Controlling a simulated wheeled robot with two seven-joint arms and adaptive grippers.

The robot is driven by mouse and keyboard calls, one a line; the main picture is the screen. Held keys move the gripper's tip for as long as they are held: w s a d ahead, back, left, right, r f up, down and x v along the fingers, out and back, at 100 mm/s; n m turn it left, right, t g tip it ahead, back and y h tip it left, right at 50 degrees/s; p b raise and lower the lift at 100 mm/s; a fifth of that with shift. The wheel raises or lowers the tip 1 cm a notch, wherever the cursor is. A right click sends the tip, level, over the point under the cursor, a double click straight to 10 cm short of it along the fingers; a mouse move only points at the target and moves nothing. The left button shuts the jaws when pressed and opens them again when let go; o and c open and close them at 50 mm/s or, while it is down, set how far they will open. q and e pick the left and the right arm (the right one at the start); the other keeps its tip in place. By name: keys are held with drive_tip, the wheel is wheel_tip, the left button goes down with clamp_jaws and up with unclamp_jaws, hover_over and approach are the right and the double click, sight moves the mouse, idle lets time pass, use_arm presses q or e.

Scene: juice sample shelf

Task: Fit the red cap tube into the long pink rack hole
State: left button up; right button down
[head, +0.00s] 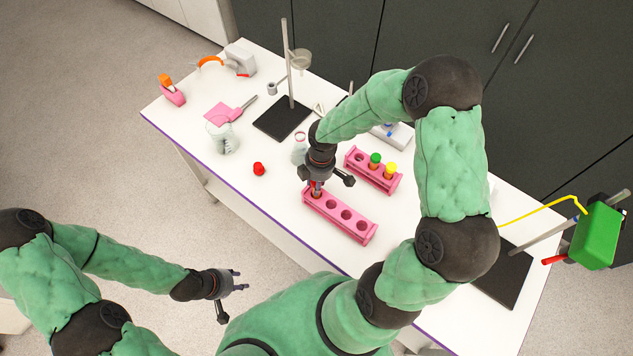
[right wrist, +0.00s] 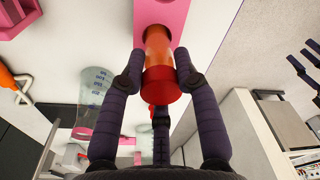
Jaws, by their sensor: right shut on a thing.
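The tube with the red cap (right wrist: 158,82) is between the fingers of my right gripper (right wrist: 158,88), which is shut on it; its orange body runs toward the long pink rack (right wrist: 173,14). In the head view, my right gripper (head: 318,184) is over the left end of the long pink rack (head: 366,232), at its leftmost hole. The tube's lower end meets the rack at that hole; how deep it sits I cannot tell. The rack's other holes look empty. My left gripper (head: 229,284) is open and empty, off the table's front edge.
A shorter pink rack (head: 354,162) behind holds a green-capped tube (head: 375,159) and a yellow-capped tube (head: 391,168). A small red object (head: 258,169), a beaker (head: 222,138), a flask (head: 299,152) and a stand base (head: 281,119) are left of the racks.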

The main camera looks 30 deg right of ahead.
drive_tip(key=shift+f+b, duration=1)
drive_tip(key=shift+f, duration=0.35)
drive_tip(key=c, duration=0.8)
unclamp_jaws()
drive_tip(key=shift+c, duration=0.2)
drive_tip(key=shift+r, duration=0.15)
drive_tip(key=r, duration=0.8)
drive_tip(key=d+r, duration=0.1)
drive_tip(key=r, duration=0.2)
drive_tip(key=shift+s+r, duration=0.15)
drive_tip(key=shift+r, duration=0.25)
